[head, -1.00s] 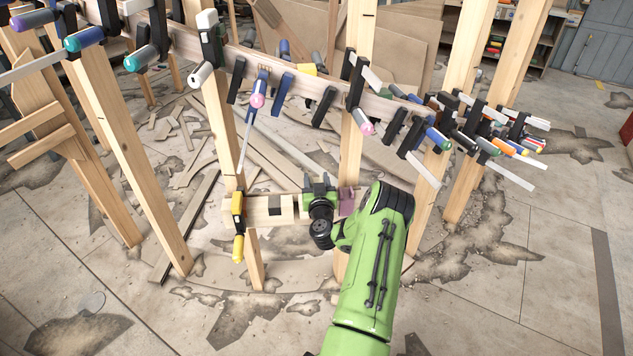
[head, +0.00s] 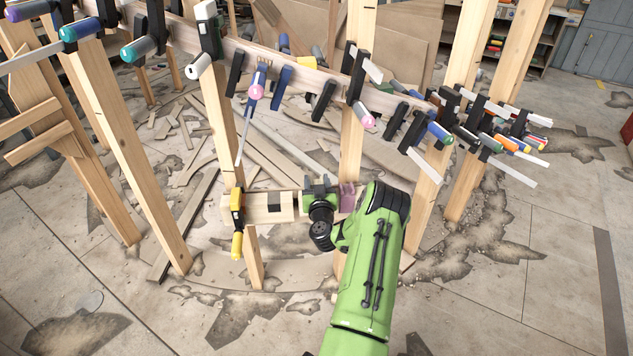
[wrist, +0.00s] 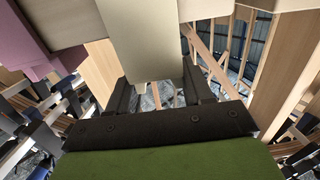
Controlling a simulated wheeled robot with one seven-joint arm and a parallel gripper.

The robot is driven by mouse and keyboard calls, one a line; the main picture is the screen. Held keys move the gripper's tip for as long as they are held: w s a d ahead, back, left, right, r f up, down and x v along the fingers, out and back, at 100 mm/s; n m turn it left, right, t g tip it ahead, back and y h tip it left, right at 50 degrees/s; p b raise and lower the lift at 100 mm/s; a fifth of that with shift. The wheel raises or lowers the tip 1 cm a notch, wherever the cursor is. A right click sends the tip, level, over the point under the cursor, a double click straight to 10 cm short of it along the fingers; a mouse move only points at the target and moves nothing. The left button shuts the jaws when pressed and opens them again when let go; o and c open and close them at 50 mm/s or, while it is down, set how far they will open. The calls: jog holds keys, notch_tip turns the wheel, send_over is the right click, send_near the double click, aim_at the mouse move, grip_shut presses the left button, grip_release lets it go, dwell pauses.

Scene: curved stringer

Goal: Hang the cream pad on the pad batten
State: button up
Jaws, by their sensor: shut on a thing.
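The cream pad (wrist: 143,45) shows in the wrist view as a pale block between the two dark fingers of my gripper (wrist: 162,92), which is shut on it. The pad's far end lies against or in front of a pale horizontal bar; I cannot tell whether it touches. In the head view the pad batten (head: 243,207) is a short, low horizontal wooden bar across the posts. My gripper (head: 320,198) is at its right part, and its fingertips and the pad are not clearly visible there. A mauve pad (head: 347,197) is just right of my gripper, also at upper left in the wrist view (wrist: 45,50).
A yellow-handled clamp (head: 237,225) grips the batten's left end. Above, a curved stringer (head: 300,76) carries many clamps with protruding bars and handles. Wooden posts (head: 148,175) stand around the batten. Scrap strips litter the floor behind; the right foreground floor is clear.

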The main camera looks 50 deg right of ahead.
jog(key=shift+f, duration=1.05)
jog(key=shift+f, duration=0.15)
jog(key=shift+f, duration=0.35)
jog(key=o, duration=1.2)
